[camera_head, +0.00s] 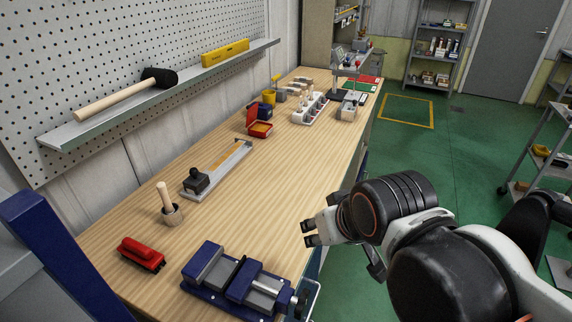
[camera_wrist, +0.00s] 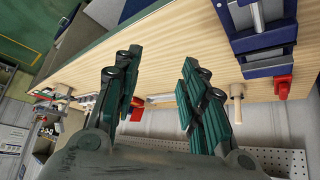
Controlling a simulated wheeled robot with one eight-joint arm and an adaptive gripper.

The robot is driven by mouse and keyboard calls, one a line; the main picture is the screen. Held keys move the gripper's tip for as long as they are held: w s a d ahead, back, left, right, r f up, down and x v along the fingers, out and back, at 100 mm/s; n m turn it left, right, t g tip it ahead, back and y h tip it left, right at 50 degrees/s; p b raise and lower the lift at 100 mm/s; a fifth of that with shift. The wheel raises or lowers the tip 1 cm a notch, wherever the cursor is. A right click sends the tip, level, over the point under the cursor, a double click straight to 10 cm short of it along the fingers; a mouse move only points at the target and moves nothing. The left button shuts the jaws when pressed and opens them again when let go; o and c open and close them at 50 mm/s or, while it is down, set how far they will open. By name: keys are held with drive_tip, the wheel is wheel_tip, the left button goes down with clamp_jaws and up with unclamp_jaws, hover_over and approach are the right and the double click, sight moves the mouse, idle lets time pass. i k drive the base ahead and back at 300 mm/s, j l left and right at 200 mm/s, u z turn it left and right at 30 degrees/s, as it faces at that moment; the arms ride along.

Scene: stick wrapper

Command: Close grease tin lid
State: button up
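The grease tin (camera_head: 261,130) is a small red tin on the workbench, towards the back wall, with yellow grease showing inside. Its red lid (camera_head: 252,116) stands up, open, at the tin's left side. A red and yellow piece of it shows small beside a finger in the wrist view (camera_wrist: 137,114), partly hidden. My gripper (camera_head: 309,234) is at the bench's front right edge, well apart from the tin and nearer the camera. In the wrist view its two dark green fingers (camera_wrist: 158,82) are spread with nothing between them.
A metal rail with a black block (camera_head: 196,180) lies before the tin. The bench middle is clear.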

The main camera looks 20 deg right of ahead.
sight(252, 112)
drive_tip(key=l, duration=1.35)
drive_tip(key=i+l, duration=0.65)
